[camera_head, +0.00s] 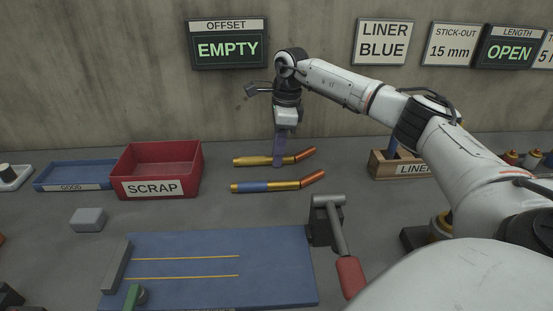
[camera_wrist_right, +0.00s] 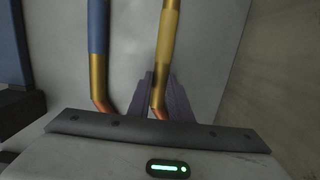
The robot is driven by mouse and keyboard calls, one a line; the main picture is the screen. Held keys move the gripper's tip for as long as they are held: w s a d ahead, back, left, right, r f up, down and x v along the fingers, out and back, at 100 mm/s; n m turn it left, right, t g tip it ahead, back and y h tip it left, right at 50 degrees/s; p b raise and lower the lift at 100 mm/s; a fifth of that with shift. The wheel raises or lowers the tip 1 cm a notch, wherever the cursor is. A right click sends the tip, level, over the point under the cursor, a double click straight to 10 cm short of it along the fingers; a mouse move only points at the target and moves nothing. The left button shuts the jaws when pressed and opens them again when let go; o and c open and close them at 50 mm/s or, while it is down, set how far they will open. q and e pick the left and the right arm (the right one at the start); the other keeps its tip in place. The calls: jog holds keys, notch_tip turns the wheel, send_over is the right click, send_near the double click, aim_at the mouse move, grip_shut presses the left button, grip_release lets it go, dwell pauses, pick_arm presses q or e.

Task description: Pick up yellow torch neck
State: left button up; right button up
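The yellow torch neck (camera_head: 254,160) lies on the bench, with its bent copper end pointing right. In the right wrist view the yellow torch neck (camera_wrist_right: 168,40) runs between the fingers. My right gripper (camera_head: 280,160) reaches down from above onto it, just before the bend. Its purple fingers (camera_wrist_right: 160,88) stand close on both sides of the neck, with no clear gap, and look shut on it. The neck appears to be still at bench level. My left gripper is not in view.
A blue-banded torch neck (camera_head: 265,187) lies parallel, just in front. A red SCRAP bin (camera_head: 160,187) and a blue tray (camera_head: 75,175) are left; a wooden LINER box (camera_head: 400,167) is right. A blue mat (camera_head: 210,270) and a red-handled clamp (camera_head: 340,240) are in front.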

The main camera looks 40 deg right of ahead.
grip_shut()
jog(key=shift+r, duration=0.1)
